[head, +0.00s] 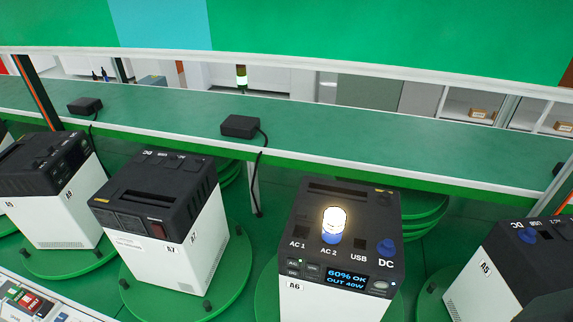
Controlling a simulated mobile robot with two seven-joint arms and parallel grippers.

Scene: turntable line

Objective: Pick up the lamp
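The lamp (334,224) is a small lit bulb with a white glowing top and a blue base. It stands upright on the AC 2 position of the power unit labelled A6 (320,299). The unit's display (346,279) reads "60% OK, OUT 40W". A blue plug (386,247) sits at the DC position on the same unit, to the right of the lamp. Neither of my grippers shows in the head view, and nothing touches the lamp.
Unit A7 (170,265) stands on a green turntable (232,285) to the left, with another unit (60,219) beyond it. Unit A5 (497,276) is at the right. A green shelf (350,143) with black boxes (239,126) runs behind. A control panel (28,300) is at the lower left.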

